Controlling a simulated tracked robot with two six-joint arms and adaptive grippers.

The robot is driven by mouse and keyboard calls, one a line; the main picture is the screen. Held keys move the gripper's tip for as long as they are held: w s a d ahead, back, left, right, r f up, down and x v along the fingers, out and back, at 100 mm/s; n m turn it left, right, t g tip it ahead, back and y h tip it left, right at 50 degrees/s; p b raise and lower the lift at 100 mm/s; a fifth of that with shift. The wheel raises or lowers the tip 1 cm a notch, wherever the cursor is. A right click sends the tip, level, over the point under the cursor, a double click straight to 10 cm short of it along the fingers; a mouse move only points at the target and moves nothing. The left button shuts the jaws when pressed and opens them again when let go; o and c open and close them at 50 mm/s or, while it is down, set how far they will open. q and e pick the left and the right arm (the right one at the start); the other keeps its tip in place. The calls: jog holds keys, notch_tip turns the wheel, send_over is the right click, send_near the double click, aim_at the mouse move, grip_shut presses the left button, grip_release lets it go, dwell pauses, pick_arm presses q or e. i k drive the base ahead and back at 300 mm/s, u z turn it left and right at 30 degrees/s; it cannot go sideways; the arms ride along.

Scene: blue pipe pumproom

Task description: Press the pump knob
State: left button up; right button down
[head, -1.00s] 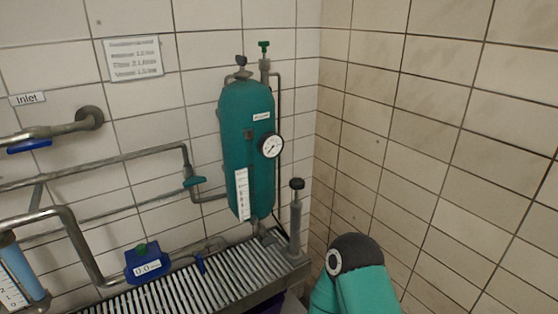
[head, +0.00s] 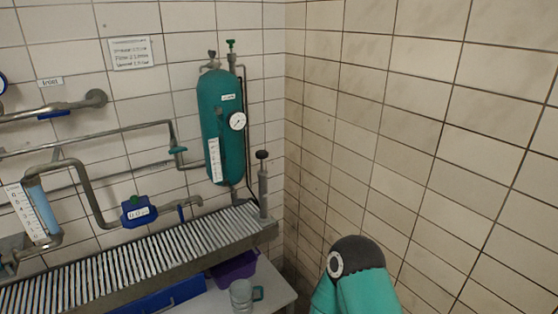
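The pump knob (head: 262,155) is a dark round knob on top of a thin upright grey pump cylinder (head: 264,190). It stands at the right end of the slatted metal grate, near the corner of the room. A teal tank (head: 222,128) with a round white gauge (head: 237,121) hangs on the wall just left of it. Part of my own teal arm with a dark joint shows at the bottom right, well apart from the knob. Neither of my grippers is in view.
The slatted grate (head: 140,257) runs along the left wall. Below it are a purple bin (head: 236,268), a blue bin (head: 165,300) and a glass mug (head: 242,294) on a pale surface. A blue flow meter (head: 138,212) and pipes line the left wall. The right wall is bare tile.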

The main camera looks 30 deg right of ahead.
aim_at(260, 155)
jog(key=k, duration=0.45)
jog(key=z, duration=0.3)
jog(key=i, duration=0.8)
jog(key=z, duration=0.3)
jog(key=i, duration=1.45)
jog(key=u, duration=0.6)
